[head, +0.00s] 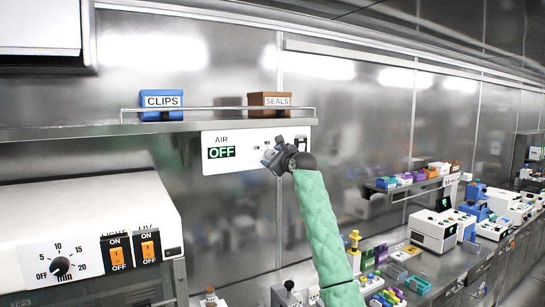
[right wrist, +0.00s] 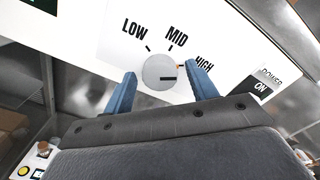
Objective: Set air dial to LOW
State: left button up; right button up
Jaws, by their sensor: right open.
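The white AIR panel (head: 232,162) on the steel back wall has a dark display reading OFF (head: 221,152). In the right wrist view, its round grey dial (right wrist: 160,73) has LOW, MID and HIGH printed around it. The dial's dark pointer mark points right, a little below the HIGH mark. My right gripper (right wrist: 161,71) is open, with one blue finger on each side of the dial. Gaps show between the fingers and the dial. In the head view my right gripper (head: 284,156) hides most of the dial and its lettering. My left gripper is out of view.
A POWER label with an ON box (right wrist: 262,87) is right of the dial. A shelf (head: 215,127) above the panel holds a blue CLIPS box (head: 161,104) and a brown SEALS box (head: 269,104). A white timer unit (head: 88,225) stands at lower left.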

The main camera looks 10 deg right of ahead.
jog(key=c, duration=1)
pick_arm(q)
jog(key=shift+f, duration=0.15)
